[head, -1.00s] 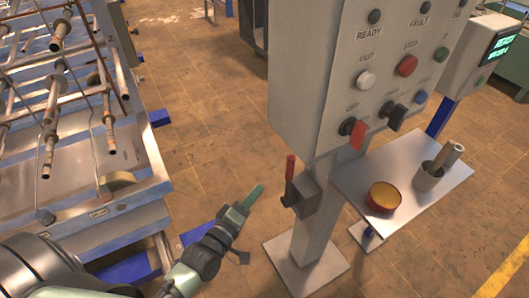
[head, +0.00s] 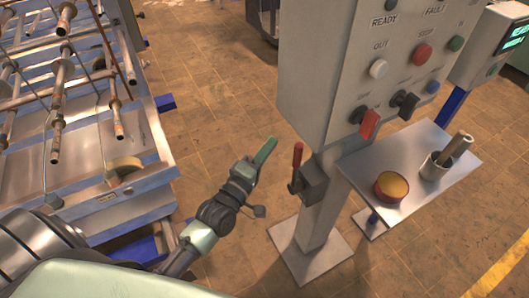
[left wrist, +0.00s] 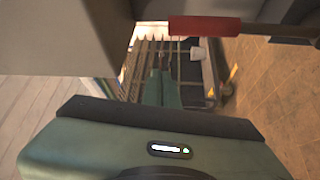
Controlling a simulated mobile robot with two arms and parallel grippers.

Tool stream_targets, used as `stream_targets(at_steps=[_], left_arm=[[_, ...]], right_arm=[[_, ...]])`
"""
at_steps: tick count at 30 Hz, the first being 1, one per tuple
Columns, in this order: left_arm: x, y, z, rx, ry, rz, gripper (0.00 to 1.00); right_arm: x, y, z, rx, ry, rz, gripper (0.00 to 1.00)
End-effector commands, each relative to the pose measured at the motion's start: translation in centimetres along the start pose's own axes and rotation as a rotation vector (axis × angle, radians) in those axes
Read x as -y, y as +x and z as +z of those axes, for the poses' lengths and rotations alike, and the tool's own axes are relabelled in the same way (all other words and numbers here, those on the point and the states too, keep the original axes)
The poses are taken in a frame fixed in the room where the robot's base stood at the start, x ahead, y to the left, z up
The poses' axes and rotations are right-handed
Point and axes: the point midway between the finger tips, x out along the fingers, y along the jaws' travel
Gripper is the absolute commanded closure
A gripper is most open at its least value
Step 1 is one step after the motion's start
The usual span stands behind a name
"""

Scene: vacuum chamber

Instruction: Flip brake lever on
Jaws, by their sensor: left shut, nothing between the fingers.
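The brake lever (head: 297,156) has a red handle standing up from a dark grey box (head: 312,183) on the side of the control post. In the left wrist view the red handle (left wrist: 205,27) lies across the top, with its dark rod to the right. My left gripper (head: 267,148) is shut and empty, its green fingers pointing up just left of the red handle in the head view, with a small gap in the picture. The fingers (left wrist: 162,92) also show in the left wrist view, below the handle. My right gripper is not in view.
The control panel (head: 345,60) with buttons and a red switch (head: 370,124) overhangs the lever. A metal shelf (head: 430,200) holding an amber round container (head: 391,186) and a grey cup (head: 436,165) juts out right. A metal rack (head: 85,165) stands left. Floor between is open.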

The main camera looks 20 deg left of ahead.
Motion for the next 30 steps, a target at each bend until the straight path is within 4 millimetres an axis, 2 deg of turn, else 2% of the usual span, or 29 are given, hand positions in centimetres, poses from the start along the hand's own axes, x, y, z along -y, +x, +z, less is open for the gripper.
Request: stream_targets(at_steps=[1,7,9,15,30], left_arm=[[-0.3,1.3,-0.1,-0.001,0.000,0.002,1.00],[-0.3,5.4,0.0,0.000,0.001,0.002,1.00],[-0.1,4.5,1.5,0.001,-0.005,-0.004,1.00],[-0.1,3.8,3.4,0.000,-0.001,-0.001,1.00],[0.1,3.5,3.9,0.000,0.004,0.001,1.00]], right_arm=[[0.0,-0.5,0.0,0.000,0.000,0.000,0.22],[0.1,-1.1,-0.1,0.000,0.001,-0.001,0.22],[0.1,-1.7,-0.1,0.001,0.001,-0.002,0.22],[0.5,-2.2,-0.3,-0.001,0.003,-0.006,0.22],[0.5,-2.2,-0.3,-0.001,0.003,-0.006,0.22]])
